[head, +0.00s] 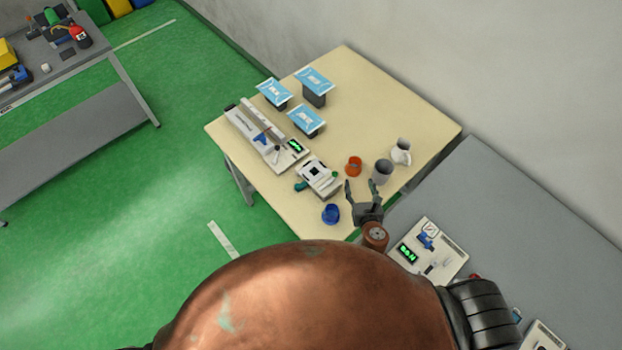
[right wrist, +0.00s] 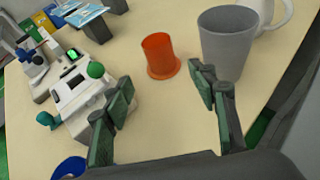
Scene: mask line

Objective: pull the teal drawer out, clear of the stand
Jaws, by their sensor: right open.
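I cannot clearly make out a teal drawer in either view. A white device (head: 319,175) with a dark square on top sits near the table's front edge; it also shows in the right wrist view (right wrist: 75,92). Green-teal knobs stick out at its two sides, one (right wrist: 95,70) on the far side and one (right wrist: 46,118) on the near left. My right gripper (head: 362,188) is open and empty over the table's front right part, to the right of the device; its fingers (right wrist: 162,78) touch nothing visible. My left gripper is not in view.
An orange cup (right wrist: 160,56) and a grey mug (right wrist: 226,42) stand just beyond my right gripper, with a white jug (head: 401,151) behind. A blue cup (head: 331,214) stands at the front edge. Blue packs on dark stands (head: 314,82) are farther back. The rear right table (head: 400,100) is bare.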

